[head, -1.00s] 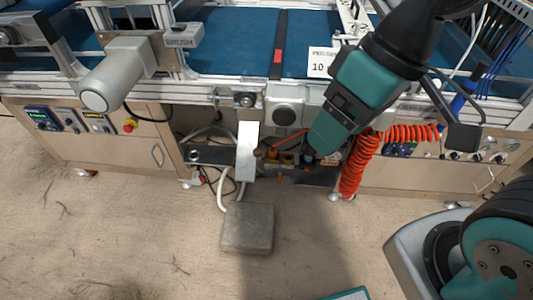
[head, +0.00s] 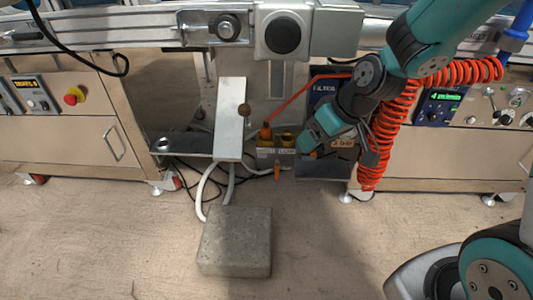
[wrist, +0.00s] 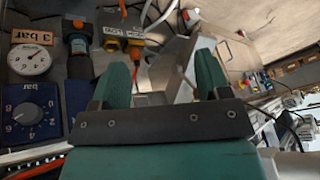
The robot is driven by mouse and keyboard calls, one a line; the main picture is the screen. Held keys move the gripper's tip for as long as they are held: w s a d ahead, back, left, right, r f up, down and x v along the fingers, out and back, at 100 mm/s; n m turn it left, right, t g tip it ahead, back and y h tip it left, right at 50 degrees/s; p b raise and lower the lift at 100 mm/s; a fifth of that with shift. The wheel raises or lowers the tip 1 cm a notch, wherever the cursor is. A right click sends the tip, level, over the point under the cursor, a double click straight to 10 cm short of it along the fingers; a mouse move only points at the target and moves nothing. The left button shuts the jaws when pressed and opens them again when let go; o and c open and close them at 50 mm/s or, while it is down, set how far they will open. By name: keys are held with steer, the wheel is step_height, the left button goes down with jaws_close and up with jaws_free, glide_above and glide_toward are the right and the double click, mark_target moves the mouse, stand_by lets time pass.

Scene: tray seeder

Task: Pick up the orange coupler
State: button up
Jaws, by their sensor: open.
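A small orange coupler (head: 266,131) stands upright at the left yellow socket block, at the end of a thin red hose, in the head view. In the wrist view an orange piece (wrist: 135,52) shows beside the yellow blocks; I cannot tell whether it is the same coupler. My gripper (head: 305,142) is to the right of the coupler, apart from it. In the wrist view its two teal fingers (wrist: 162,78) are spread with nothing held between them. The yellow socket blocks (head: 287,141) carry white labels.
A grey panel (head: 231,118) stands left of the sockets, with a concrete block (head: 236,240) on the floor below. A coiled red hose (head: 385,130) hangs at the right. A pressure gauge (wrist: 29,60) and blue regulator (wrist: 31,112) lie left in the wrist view. Another orange piece (head: 277,172) hangs below the sockets.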

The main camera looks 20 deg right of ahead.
steer(key=w+a+f+n+t+y, duration=0.25)
steer(key=w+f+t+y, duration=0.2)
steer(key=w+f, duration=0.6)
steer(key=m+t+h, duration=0.1)
steer(key=m+t, duration=0.1)
steer(key=t, duration=0.4)
glide_toward(263, 125)
steer(key=shift+n, duration=0.25)
steer(key=b+x, duration=0.2)
steer(key=x, duration=0.1)
steer(key=b+x, duration=0.2)
steer(key=shift+d+f, duration=0.2)
steer(key=shift+f, duration=0.1)
steer(key=b+x, duration=0.2)
steer(key=x, duration=0.3)
steer(key=shift+s+b, duration=0.1)
steer(key=shift+b, duration=0.3)
steer(key=shift+w+a, duration=0.2)
steer(key=shift+w, duration=0.25)
steer(key=c, duration=1.1)
steer(key=shift+r, duration=0.1)
